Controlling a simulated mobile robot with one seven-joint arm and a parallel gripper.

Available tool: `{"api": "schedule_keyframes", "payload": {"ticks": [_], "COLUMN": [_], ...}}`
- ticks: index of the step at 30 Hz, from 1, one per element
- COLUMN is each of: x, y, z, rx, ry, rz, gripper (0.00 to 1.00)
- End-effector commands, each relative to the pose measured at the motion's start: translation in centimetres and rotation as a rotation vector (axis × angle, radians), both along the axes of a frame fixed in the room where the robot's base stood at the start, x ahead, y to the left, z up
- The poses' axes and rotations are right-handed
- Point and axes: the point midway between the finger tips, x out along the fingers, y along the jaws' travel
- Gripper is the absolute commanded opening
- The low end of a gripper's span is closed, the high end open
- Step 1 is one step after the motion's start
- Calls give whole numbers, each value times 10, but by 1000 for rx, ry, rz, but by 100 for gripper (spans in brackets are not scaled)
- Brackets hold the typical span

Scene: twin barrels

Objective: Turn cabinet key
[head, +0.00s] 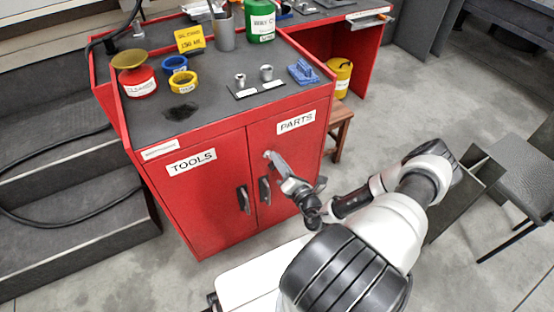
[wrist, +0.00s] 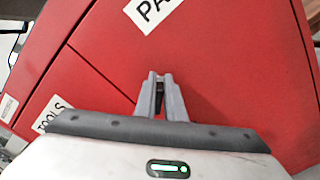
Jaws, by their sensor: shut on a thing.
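The red cabinet (head: 217,200) has two doors, labelled TOOLS (head: 191,161) and PARTS (head: 296,122). My gripper (head: 271,157) reaches the upper left part of the PARTS door, near the seam between the doors. In the wrist view, its two grey fingers (wrist: 160,80) are close together against the red door, below the PARTS label (wrist: 152,12). They are shut on a small dark piece at the tips, which fits the cabinet key (wrist: 160,79). Most of the key and its lock are hidden by the fingers.
Two dark door handles (head: 244,199) hang beside the seam, below my gripper. Dark steps (head: 75,235) stand left; a grey chair (head: 522,165) stands right.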

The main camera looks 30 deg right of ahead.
Motion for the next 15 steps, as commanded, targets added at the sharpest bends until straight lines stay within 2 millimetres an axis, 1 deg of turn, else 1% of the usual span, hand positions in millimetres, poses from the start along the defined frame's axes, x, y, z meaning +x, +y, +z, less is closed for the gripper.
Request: {"api": "schedule_keyframes", "payload": {"ticks": [6, 15], "x": [0, 0], "y": [-2, -4], "z": [-5, -10], "rx": [205, 466], "ry": [9, 17], "rz": [-1, 0], "gripper": [0, 0]}}
